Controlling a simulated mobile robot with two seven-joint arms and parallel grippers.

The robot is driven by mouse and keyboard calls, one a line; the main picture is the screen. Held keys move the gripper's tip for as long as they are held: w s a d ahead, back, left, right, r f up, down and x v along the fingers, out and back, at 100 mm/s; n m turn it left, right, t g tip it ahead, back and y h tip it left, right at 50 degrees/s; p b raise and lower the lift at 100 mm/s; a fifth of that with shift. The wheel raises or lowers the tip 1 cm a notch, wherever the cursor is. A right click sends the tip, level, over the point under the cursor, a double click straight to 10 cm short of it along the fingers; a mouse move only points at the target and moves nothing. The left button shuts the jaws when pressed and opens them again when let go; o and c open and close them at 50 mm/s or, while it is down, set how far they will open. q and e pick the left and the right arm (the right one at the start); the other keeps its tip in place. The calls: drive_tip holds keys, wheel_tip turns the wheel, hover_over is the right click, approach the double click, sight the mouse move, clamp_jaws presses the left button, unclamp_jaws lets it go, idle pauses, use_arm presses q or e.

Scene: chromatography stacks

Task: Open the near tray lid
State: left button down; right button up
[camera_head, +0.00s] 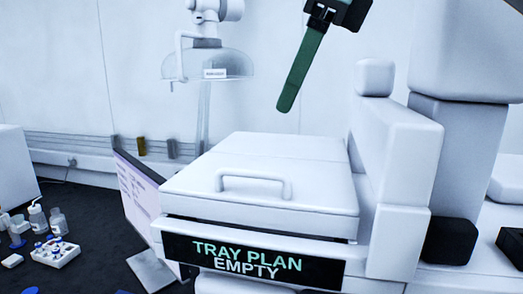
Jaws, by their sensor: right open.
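The near tray lid (300,205) is a white, slightly sloped cover on the white instrument, and it lies shut. A white bar handle (253,179) stands on its front part. Below the lid, a black sign (255,262) reads "TRAY PLAN EMPTY". My right gripper (290,95) hangs above and behind the lid at the top of the view, clear of lid and handle. Its long green finger points down and left. It is open and holds nothing that I can see; the second finger cannot be made out. My left gripper is not in view.
White instrument columns (395,150) rise right of the lid. A tilted monitor (138,195) stands just left of it. A clear dome (208,66) hangs behind at upper left. Bottles and a vial rack (55,252) sit on the dark surface at left. The space above the lid is free.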

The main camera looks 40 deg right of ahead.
sight(260, 174)
drive_tip(key=x, duration=1.2)
drive_tip(key=shift+w+a+f, duration=0.1)
drive_tip(key=shift+f, duration=0.05)
drive_tip(key=shift+c, duration=0.4)
clamp_jaws()
idle(0.7)
